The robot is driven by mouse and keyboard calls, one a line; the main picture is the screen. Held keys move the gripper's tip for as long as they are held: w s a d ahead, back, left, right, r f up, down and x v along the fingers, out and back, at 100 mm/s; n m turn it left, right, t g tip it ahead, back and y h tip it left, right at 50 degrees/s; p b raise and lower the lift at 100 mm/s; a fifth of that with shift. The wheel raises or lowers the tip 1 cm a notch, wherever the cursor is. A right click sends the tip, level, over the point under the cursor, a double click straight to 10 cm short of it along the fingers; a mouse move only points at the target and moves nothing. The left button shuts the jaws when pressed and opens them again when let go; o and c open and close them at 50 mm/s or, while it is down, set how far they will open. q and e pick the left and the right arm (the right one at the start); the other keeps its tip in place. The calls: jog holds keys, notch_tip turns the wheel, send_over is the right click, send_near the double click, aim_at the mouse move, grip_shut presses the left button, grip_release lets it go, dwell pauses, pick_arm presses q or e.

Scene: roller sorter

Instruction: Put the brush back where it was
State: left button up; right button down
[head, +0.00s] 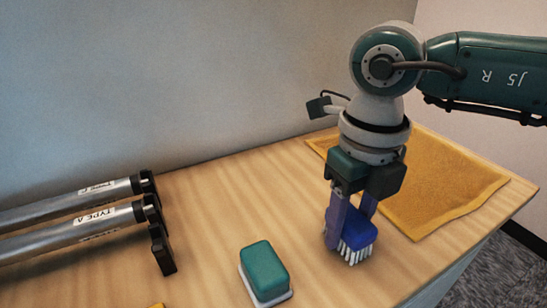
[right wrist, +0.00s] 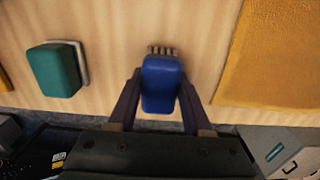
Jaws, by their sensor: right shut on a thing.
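A blue brush (head: 352,234) with white bristles is held between the fingers of my right gripper (head: 349,215). The bristles point down, at or just above the wooden table (head: 200,215); I cannot tell whether they touch it. In the right wrist view the blue brush (right wrist: 161,84) sits between the two purple fingers of my right gripper (right wrist: 157,100), with its bristles at the far end. My left gripper is not in view.
A green block on a white base (head: 264,268) lies left of the brush. A yellow cloth (head: 430,185) covers the table's right part. Rollers labelled TYPE A (head: 95,220) and TYPE C (head: 95,193) lie at the left. Bare wood lies between rollers and block.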

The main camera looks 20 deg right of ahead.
jog(key=shift+f, duration=0.2)
jog(key=shift+c, duration=1.7)
grip_release()
jog(key=shift+r, duration=0.1)
